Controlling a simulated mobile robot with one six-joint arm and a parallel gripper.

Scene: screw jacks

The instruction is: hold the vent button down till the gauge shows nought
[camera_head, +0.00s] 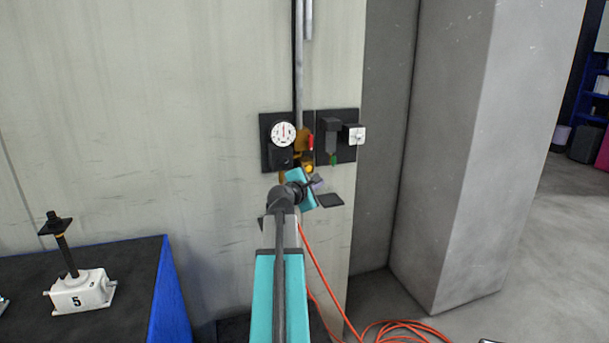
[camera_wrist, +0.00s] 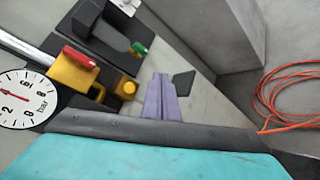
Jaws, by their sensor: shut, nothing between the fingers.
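The gauge (camera_head: 284,133) is a round white dial on a black wall plate. It also shows in the wrist view (camera_wrist: 26,98), marked "bar", with a red needle. In the head view the needle points roughly up, away from nought; I cannot read its exact value. A yellow round button (camera_head: 309,168), seemingly the vent button, sits low on the yellow valve block, right of the gauge; it shows in the wrist view (camera_wrist: 127,90). My gripper (camera_head: 317,183) is shut and empty. Its purple fingers (camera_wrist: 163,88) point towards the wall, just right of the button in the wrist view, apparently not touching it.
A red lever (camera_wrist: 80,56) sits on the yellow block. A black bracket (camera_head: 331,130) with a green tip is at the right. A small dark plate (camera_head: 330,200) is below. A bench (camera_head: 130,262) with a white jack (camera_head: 80,292) stands left. An orange hose (camera_head: 400,328) lies on the floor.

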